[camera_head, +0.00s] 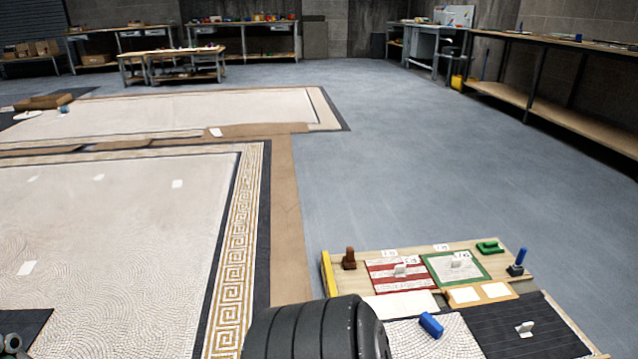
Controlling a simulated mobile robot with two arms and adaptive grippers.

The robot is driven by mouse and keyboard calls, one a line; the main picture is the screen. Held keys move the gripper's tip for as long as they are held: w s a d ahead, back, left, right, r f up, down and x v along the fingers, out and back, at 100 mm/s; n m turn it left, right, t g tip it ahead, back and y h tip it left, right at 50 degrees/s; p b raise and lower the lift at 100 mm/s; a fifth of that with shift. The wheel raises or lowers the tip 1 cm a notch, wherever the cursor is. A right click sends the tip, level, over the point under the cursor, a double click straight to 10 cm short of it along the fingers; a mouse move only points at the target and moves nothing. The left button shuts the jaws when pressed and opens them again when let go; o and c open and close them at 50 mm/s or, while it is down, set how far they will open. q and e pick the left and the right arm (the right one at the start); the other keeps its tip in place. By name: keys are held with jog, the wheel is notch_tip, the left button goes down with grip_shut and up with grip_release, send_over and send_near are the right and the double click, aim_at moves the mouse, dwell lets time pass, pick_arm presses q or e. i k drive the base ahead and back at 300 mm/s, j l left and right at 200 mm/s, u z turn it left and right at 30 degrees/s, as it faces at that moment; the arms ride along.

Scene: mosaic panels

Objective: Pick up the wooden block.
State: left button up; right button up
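A small, dark reddish-brown piece (349,259) stands at the back left corner of the low worktable (338,277) at the lower right. It looks like wood and has an upright part on a wider base. I cannot tell for sure that it is the wooden block. No other clear wooden block shows on this table. Neither of my grippers can be made out in the head view. A large black ribbed cylinder (300,330) at the bottom centre hides the table's near left part.
Patterned mosaic floor (110,230) lies to the left. Open grey floor (420,160) lies beyond the table. Workbenches (555,42) line the walls.

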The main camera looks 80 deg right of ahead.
aim_at(348, 261)
jog(key=i+l+z, duration=0.2)
jog(key=i+z, duration=0.25)
jog(key=i+l+z, duration=0.1)
jog(key=i+z, duration=0.15)
jog(key=z, duration=0.2)
jog(key=i+j+z, duration=0.1)
jog(key=i+z, duration=0.25)
jog(key=z, duration=0.15)
jog(key=i+j+z, duration=0.2)
jog(key=i+z, duration=0.25)
jog(key=i+l+z, duration=0.25)
jog(key=z, duration=0.25)
jog(key=i+z, duration=0.95)
jog(key=i+j+z, duration=0.15)
jog(key=i+z, duration=0.15)
jog(key=z, duration=0.2)
jog(key=i+l+z, duration=0.3)
jog(key=i+j, duration=0.1)
